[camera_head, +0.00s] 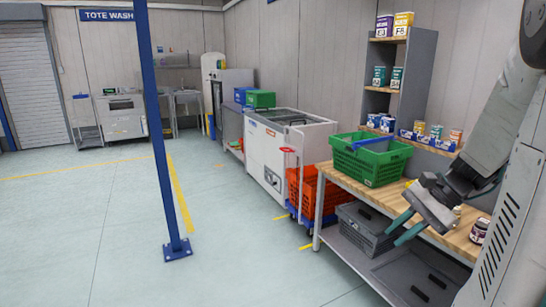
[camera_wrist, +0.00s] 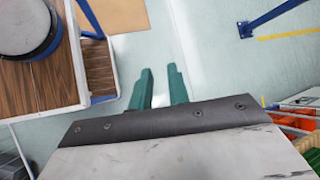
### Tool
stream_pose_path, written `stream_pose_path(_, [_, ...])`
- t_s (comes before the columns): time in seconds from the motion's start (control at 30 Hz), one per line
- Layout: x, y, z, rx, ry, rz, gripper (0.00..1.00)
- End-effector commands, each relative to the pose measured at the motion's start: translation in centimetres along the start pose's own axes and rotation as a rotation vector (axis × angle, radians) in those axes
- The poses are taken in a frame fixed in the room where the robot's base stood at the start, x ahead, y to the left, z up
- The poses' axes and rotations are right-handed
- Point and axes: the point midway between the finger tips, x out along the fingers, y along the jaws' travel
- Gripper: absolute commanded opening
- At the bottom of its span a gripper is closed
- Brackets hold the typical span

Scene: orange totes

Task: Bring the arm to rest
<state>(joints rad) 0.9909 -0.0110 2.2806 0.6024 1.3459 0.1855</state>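My gripper (camera_head: 394,234) shows at the right of the head view, at the end of my arm, pointing down and left beside the wooden bench (camera_head: 343,178). Its two green fingers are apart with nothing between them. In the wrist view the fingers (camera_wrist: 160,70) also stand apart over pale floor, and the gap is empty. I see no contact between the gripper and the bench, though their exact distance is unclear.
A green basket (camera_head: 369,168) and a jar (camera_head: 480,230) stand on the bench, with grey crates (camera_head: 368,240) below. Orange totes (camera_head: 303,196) sit on a trolley beside a white chest (camera_head: 263,160). A blue post (camera_head: 160,130) stands left of centre. Open floor lies left.

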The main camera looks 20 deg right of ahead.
Motion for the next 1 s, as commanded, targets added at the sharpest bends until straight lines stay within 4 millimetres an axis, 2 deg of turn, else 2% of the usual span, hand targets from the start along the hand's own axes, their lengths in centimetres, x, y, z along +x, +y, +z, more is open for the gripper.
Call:
stream_pose_path(0.03, [1.1,0.4,2.6,-0.131,0.033,0.099,0.18])
stream_pose_path(0.2, [3.5,3.1,8.3,-0.547,0.136,0.398,0.18])
stream_pose_path(0.4, [4.5,5.6,13.2,-0.962,0.252,0.634,0.18])
stream_pose_path(0.6, [5.4,6.7,17.8,-1.262,0.321,0.687,0.18])
stream_pose_path(0.7, [5.6,6.6,19.7,-1.360,0.332,0.669,0.18])
stream_pose_path(0.8, [5.8,6.5,20.7,-1.416,0.331,0.661,0.18])
stream_pose_path(1.0, [6.1,6.5,21.1,-1.439,0.321,0.664,0.18])
